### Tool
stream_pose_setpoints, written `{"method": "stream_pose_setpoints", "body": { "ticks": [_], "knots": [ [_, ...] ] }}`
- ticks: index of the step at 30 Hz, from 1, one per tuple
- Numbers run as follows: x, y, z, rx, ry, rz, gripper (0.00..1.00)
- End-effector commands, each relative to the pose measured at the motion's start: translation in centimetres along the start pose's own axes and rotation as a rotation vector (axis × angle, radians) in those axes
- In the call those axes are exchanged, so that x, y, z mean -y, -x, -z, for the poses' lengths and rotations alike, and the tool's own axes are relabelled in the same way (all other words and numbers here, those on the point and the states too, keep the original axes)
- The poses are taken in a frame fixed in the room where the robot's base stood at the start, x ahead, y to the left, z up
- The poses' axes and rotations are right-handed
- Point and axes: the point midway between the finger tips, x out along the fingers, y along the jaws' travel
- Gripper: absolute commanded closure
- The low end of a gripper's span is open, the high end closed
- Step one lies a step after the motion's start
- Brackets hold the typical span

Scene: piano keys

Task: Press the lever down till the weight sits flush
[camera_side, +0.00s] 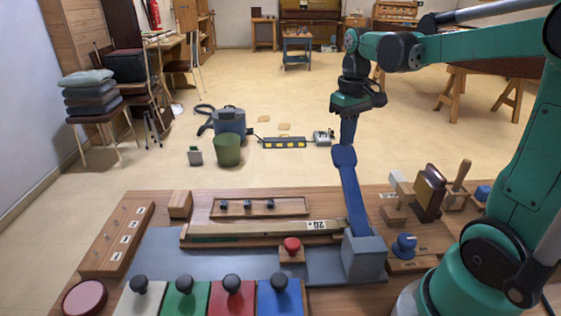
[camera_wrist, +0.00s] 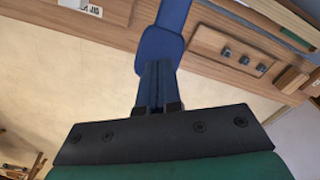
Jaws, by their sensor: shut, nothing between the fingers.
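A blue lever (camera_side: 351,190) rises steeply from a grey block (camera_side: 366,258) at the front right of the bench in the side view. Its wide upper end also shows in the wrist view (camera_wrist: 159,48). My gripper (camera_side: 347,143) is shut and empty, pointing down, with its blue fingertips at the lever's upper end. In the wrist view the closed fingers (camera_wrist: 157,68) overlap that end; I cannot tell whether they touch it. No separate weight can be made out for sure; the grey block is at the lever's foot.
A long wooden beam (camera_side: 250,231) with a number label lies left of the lever. A red knob (camera_side: 292,245) and a blue knob (camera_side: 404,244) flank the grey block. Coloured pads with black knobs line the front. Upright wooden pieces (camera_side: 430,193) stand to the right.

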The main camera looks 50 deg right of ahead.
Motion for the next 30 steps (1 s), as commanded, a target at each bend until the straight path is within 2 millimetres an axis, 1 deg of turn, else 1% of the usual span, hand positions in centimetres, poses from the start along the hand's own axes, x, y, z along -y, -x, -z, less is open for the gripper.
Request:
{"method": "stream_pose_setpoints", "body": {
  "ticks": [30],
  "knots": [
    [0.0,-3.1,0.0,0.0,0.0,0.0,1.0]
  ]
}}
